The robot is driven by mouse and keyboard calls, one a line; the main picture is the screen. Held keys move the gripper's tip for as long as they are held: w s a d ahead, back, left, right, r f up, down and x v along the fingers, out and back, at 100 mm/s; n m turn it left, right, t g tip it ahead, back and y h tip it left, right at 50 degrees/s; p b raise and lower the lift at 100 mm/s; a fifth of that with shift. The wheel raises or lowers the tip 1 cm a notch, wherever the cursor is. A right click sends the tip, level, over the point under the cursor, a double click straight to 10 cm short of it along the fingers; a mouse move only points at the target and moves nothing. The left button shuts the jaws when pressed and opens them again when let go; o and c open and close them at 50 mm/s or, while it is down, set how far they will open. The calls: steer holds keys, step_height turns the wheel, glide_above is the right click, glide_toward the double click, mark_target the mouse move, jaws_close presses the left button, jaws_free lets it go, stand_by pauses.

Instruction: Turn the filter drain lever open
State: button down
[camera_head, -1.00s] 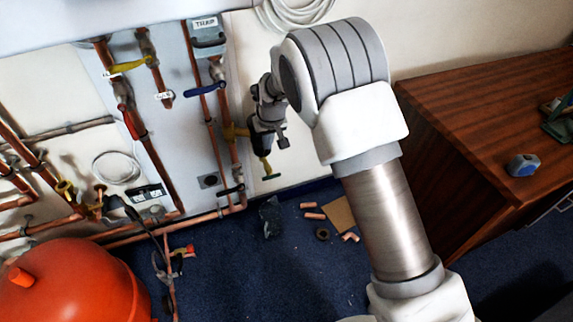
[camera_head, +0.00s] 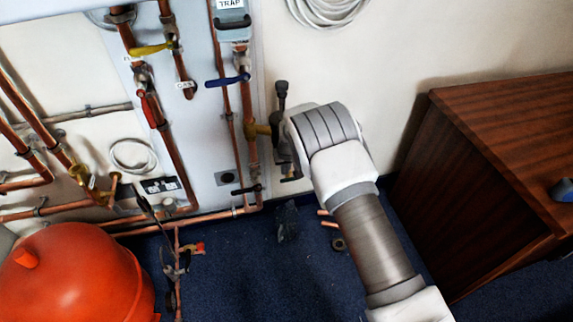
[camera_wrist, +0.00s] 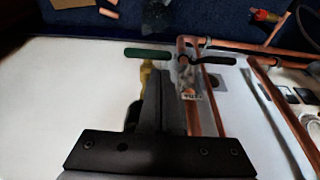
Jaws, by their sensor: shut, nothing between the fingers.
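A green lever (camera_wrist: 147,53), which looks like the filter drain lever, lies crosswise over a brass fitting (camera_wrist: 146,72) in the wrist view. In the head view a small dark handle (camera_head: 291,179) shows at the foot of the dark filter, which is partly hidden by my wrist. My gripper (camera_wrist: 164,75) is shut and empty in the wrist view. Its fingertips appear just beside the brass fitting and close to the green lever; I cannot tell whether they touch. In the head view my gripper is hard to tell from the dark filter.
A black lever (camera_wrist: 213,60) sits on the neighbouring copper pipe, also seen in the head view (camera_head: 246,190). Copper pipes and a blue lever (camera_head: 228,80) are left of my arm. A red tank (camera_head: 75,275) stands lower left; a wooden desk (camera_head: 480,190) stands right.

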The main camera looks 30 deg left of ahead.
mark_target(290, 179)
steer(key=shift+f+b, duration=0.3)
steer(key=shift+f, duration=1.2)
